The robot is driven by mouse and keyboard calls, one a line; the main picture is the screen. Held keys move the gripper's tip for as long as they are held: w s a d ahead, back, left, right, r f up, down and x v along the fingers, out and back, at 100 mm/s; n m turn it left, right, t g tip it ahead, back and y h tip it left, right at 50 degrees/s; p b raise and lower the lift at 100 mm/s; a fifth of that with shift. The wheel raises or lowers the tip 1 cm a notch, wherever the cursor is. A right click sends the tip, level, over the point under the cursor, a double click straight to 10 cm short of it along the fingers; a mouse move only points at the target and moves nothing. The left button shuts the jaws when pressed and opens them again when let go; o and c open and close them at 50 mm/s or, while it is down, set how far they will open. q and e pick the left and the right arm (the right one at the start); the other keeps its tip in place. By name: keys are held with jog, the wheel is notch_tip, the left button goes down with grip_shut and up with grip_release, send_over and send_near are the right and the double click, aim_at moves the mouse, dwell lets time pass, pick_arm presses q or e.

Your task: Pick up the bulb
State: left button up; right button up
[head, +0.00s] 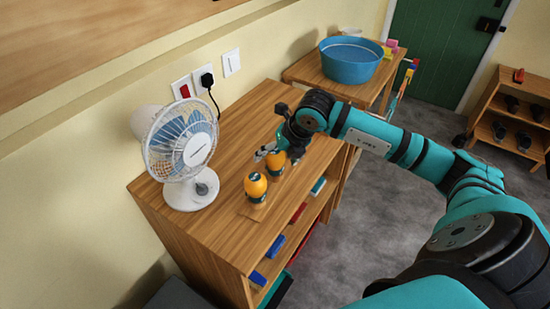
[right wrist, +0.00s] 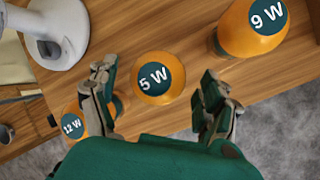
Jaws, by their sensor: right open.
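Two orange bulbs show on the wooden cabinet top in the head view, a front one (head: 256,186) and one farther back (head: 276,159) beside my right gripper (head: 270,151). In the right wrist view there are three orange bulbs with dark labels: the 5 W bulb (right wrist: 155,79), the 9 W bulb (right wrist: 254,27) at upper right, and the 12 W bulb (right wrist: 72,124) at lower left. My right gripper (right wrist: 159,88) is open and empty, with its fingers on either side of the 5 W bulb in that view. The 12 W bulb is partly hidden by the left finger. My left gripper is not in view.
A white fan (head: 183,150) stands on the cabinet (head: 226,150) left of the bulbs. Its base (right wrist: 57,30) shows at upper left in the wrist view. A blue basin (head: 350,62) stands on another table behind.

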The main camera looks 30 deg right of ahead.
jog(key=shift+x, duration=0.95)
jog(key=shift+c, duration=0.2)
jog(key=c, duration=1.3)
